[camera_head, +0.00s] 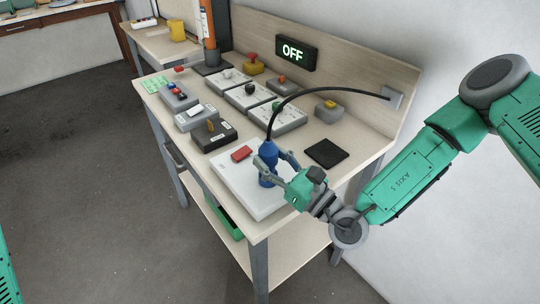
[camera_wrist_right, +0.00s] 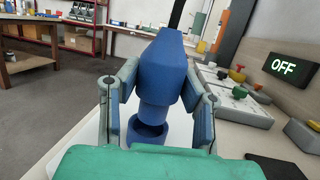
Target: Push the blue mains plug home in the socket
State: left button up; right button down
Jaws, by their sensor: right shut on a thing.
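The blue mains plug (camera_head: 268,152) stands roughly upright above the white board (camera_head: 232,187) at the bench's near end; a black cable arcs from its top to a grey wall box. My right gripper (camera_head: 274,166) is shut on the plug, one finger on each side. In the right wrist view the plug (camera_wrist_right: 163,68) fills the space between the fingers (camera_wrist_right: 160,92). Below its body are a narrower blue part and a blue ring (camera_wrist_right: 148,132), which looks like the socket's collar. How deep the plug sits cannot be told. My left gripper is out of view.
A lit sign (camera_head: 296,52) on the back panel reads OFF. A black pad (camera_head: 327,153) lies to the right. Several grey switch boxes fill the bench behind. The cable runs to a wall box (camera_head: 392,98).

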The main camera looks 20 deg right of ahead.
aim_at(273, 171)
jog(key=shift+p, duration=0.9)
dwell(1.4)
jog(key=shift+f+b, duration=0.7)
jog(key=shift+f, duration=0.85)
jog(key=c, duration=1)
grip_release()
jog(key=shift+s, duration=0.1)
jog(key=shift+s+d, duration=0.15)
jog(key=shift+s, duration=0.1)
jog(key=v, duration=1.1)
jog(key=shift+s+d+f, duration=0.1)
jog(key=shift+d, duration=0.05)
